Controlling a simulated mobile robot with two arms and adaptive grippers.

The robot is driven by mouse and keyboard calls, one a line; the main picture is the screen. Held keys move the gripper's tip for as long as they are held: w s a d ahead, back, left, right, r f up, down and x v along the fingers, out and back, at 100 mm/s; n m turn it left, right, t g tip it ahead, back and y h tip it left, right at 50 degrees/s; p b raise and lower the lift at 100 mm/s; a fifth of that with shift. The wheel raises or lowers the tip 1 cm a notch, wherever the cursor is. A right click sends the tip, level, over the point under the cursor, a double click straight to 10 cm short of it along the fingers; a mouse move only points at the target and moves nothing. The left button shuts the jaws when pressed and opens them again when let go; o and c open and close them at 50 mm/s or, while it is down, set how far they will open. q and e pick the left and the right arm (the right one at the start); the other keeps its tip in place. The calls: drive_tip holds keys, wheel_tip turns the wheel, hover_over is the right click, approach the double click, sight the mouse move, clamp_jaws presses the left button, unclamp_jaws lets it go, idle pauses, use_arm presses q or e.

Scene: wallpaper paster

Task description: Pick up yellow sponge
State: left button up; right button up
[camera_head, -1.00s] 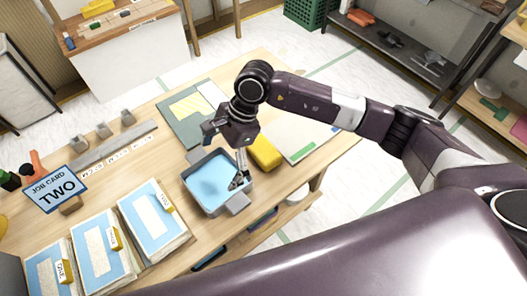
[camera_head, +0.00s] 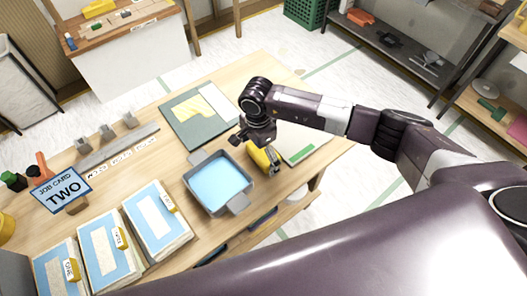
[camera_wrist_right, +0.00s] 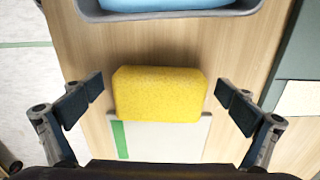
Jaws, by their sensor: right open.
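The yellow sponge (camera_head: 263,157) lies on the wooden table just right of a grey tray of blue liquid (camera_head: 248,187). In the right wrist view the sponge (camera_wrist_right: 160,94) is a flat yellow block with rounded corners, and its near edge overlaps a pale board. My right gripper (camera_head: 268,160) is over the sponge and partly covers it in the head view. In the right wrist view my right gripper (camera_wrist_right: 157,98) is open, one finger on each side of the sponge, with a gap on both sides. My left gripper is not in view.
The grey tray (camera_wrist_right: 258,4) is close beyond the sponge. A pale board with a green strip (camera_head: 301,150) lies beside it. A green mat (camera_head: 180,126), a card reading JOB CARD TWO (camera_head: 62,190) and blue-and-white folders (camera_head: 156,216) are also on the table.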

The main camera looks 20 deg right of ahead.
sight(259, 154)
drive_tip(key=c, duration=1.1)
drive_tip(key=shift+c, duration=0.2)
wheel_tip(259, 154, up, 20)
drive_tip(key=b, duration=0.4)
